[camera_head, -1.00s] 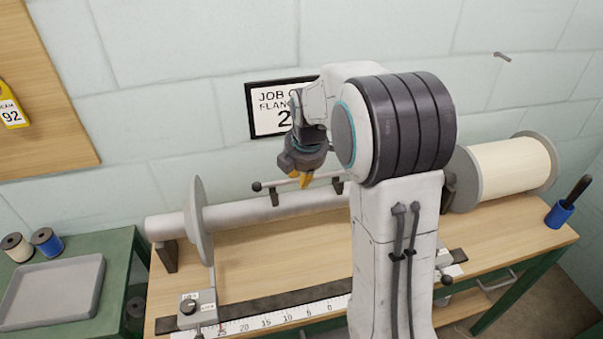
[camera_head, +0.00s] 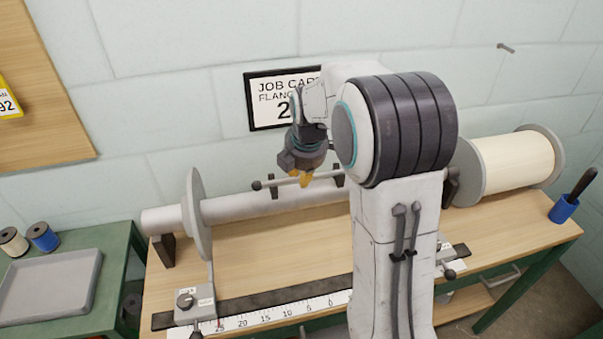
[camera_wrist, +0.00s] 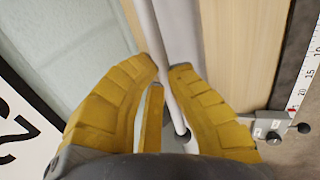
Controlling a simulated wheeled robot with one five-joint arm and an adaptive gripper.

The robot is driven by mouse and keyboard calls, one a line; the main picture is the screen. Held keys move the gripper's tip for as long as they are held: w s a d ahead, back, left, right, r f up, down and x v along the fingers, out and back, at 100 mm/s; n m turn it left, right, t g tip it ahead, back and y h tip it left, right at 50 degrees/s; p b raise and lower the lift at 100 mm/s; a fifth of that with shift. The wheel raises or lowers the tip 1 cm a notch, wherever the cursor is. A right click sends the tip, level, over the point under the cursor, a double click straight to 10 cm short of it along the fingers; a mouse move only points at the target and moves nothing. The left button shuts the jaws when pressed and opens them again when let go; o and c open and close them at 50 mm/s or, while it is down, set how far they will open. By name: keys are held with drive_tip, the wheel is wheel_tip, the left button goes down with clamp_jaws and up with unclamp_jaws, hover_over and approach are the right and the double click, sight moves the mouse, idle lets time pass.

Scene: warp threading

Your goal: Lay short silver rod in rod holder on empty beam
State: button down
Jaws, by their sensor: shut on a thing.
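My gripper (camera_head: 303,178) has its yellow fingers shut on the short silver rod (camera_head: 285,182), which has a dark knob at its left end. In the wrist view the rod (camera_wrist: 150,38) passes between the fingertips (camera_wrist: 166,70). The rod lies along the grey empty beam (camera_head: 240,209), at the dark holder brackets (camera_head: 273,192) and (camera_head: 338,179). I cannot tell whether it touches them. My arm hides the beam's right part.
A round flange (camera_head: 194,215) stands on the beam's left part. A ruler scale (camera_head: 270,313) runs along the bench front. A wound spool (camera_head: 515,165) and a blue cup (camera_head: 563,209) are at the right. A grey tray (camera_head: 50,283) sits on the green table. The wall is close behind.

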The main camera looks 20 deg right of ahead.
drive_tip(key=shift+f+b, duration=0.35)
drive_tip(key=shift+f, duration=0.1)
drive_tip(key=c, duration=1.3)
unclamp_jaws()
drive_tip(key=shift+c, duration=0.2)
drive_tip(key=shift+r, duration=0.1)
drive_tip(key=v, duration=1.2)
